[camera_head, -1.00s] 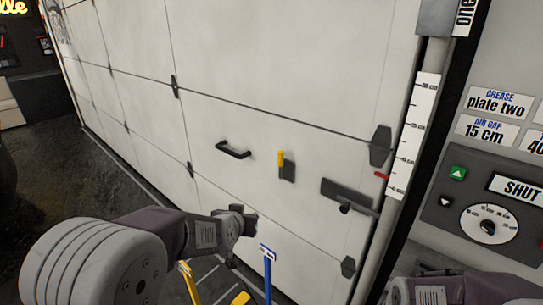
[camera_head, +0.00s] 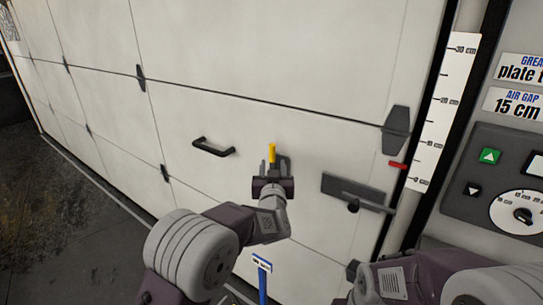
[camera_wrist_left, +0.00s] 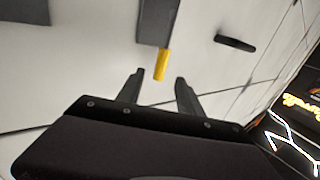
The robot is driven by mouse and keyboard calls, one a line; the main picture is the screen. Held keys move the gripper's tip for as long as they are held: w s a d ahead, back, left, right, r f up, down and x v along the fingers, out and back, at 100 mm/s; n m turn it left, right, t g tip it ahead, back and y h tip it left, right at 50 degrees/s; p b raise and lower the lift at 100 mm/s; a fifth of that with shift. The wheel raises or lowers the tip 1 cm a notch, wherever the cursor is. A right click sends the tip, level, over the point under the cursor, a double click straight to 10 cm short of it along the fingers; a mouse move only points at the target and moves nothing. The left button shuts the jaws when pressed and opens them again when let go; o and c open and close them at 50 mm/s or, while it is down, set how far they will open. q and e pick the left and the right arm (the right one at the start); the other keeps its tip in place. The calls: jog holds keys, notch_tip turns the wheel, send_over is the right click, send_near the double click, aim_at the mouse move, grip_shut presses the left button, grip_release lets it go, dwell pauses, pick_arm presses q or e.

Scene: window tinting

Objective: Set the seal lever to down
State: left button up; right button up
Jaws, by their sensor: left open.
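The lever with a yellow handle (camera_head: 272,152) is on a dark plate on the white garage door. The handle points up in the head view. In the left wrist view the handle (camera_wrist_left: 161,64) hangs from the dark plate (camera_wrist_left: 157,22), as that view looks turned over. My left gripper (camera_head: 273,168) is open and empty, just below the lever. In the left wrist view its fingertips (camera_wrist_left: 159,78) are on either side of the handle's end; I cannot tell whether they touch it. My right gripper is not in view; part of my right arm shows at lower right.
A black pull handle (camera_head: 214,147) is left of the lever. A dark latch bar (camera_head: 353,192) is to its right, near a red marker (camera_head: 397,165) and a ruler (camera_head: 444,110). A control panel (camera_head: 470,205) stands at far right. A blue post (camera_head: 262,283) rises below.

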aim_at(273, 155)
pick_arm(q)
jog(key=w+p, duration=0.1)
jog(key=w, duration=0.8)
jog(key=shift+w+a, duration=0.15)
grip_shut()
dwell(1.1)
